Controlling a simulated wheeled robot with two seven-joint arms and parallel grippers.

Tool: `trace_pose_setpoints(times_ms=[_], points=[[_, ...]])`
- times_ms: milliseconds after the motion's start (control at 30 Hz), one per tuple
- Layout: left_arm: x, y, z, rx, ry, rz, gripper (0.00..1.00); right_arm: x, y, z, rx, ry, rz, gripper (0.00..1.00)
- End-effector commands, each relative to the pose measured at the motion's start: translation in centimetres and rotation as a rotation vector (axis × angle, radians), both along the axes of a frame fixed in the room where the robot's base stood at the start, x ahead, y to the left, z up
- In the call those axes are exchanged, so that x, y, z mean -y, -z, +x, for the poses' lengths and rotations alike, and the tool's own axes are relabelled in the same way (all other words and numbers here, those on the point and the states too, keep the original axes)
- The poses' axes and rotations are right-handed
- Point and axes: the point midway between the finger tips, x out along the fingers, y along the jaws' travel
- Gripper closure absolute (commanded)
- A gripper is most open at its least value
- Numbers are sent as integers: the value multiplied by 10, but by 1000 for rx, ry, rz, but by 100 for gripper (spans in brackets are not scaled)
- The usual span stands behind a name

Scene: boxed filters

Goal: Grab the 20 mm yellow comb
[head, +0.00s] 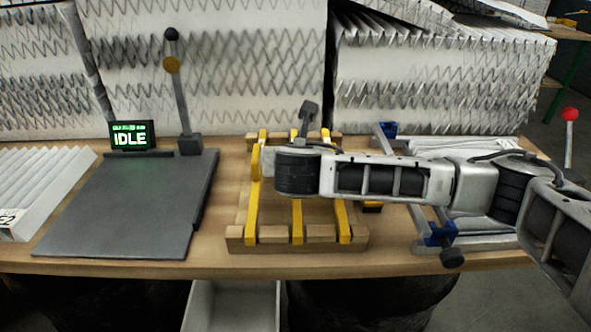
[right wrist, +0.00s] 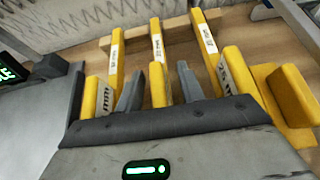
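Three yellow combs lie side by side across a wooden rack (head: 352,243): a left one (head: 252,205), a middle one (head: 297,222) and a right one (head: 343,222). White labels show on them in the right wrist view, but the sizes are too small to read, so I cannot tell which is 20 mm. My right gripper (right wrist: 158,88) is open, its two grey fingers on either side of the middle comb (right wrist: 157,86), with a gap on each side. In the head view my right arm covers the rack's centre and hides the fingertips. My left gripper is out of view.
A dark grey plate (head: 125,210) with an IDLE display (head: 132,136) and an upright lever (head: 180,95) is left of the rack. A blue-clamped metal fixture (head: 441,233) stands right. Large pleated filters (head: 205,60) stand behind. A white bin (head: 233,305) is below the front edge.

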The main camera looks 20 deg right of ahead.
Motion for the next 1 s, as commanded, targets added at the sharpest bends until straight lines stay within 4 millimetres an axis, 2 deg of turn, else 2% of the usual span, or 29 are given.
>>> trace_pose_setpoints(times_ms=[200, 233, 333, 367, 767, 867, 1000], points=[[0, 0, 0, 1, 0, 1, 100, 0, 0, 1, 1, -1, 0, 62], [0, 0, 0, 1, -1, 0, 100, 0, 0, 1, 1, -1, 0, 67], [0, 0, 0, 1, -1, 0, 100, 0, 0, 1, 1, -1, 0, 95], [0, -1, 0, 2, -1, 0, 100, 0, 0, 1, 1, -1, 0, 100], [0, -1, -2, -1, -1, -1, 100, 0, -4, 1, 4, 0, 1, 100], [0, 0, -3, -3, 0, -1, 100, 0, -10, 1, 5, 0, 2, 100], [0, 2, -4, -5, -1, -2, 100, 0, -30, 2, 8, 0, 4, 100]])
